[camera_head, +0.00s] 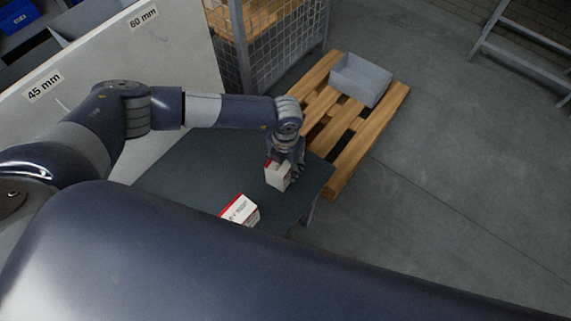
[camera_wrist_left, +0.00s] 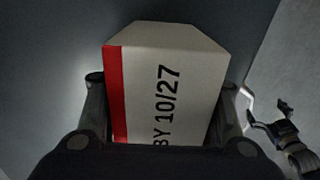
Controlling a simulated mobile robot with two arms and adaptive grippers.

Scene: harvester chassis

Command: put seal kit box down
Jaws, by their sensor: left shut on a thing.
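The seal kit box (camera_head: 277,175) is white with a red stripe along an edge. My left gripper (camera_head: 287,168) is shut on it over the far right part of the dark table (camera_head: 180,180). In the left wrist view the box (camera_wrist_left: 175,85) fills the middle between the two fingers (camera_wrist_left: 165,120) and shows black print reading "BY 10/27". I cannot tell whether the box touches the table top. My right gripper is not in view.
A second white and red box (camera_head: 240,210) stands on the table nearer me. A wooden pallet (camera_head: 372,118) with a grey bin (camera_head: 360,80) lies beyond the table. A wire cage (camera_head: 283,45) stands behind. Table top between the boxes is clear.

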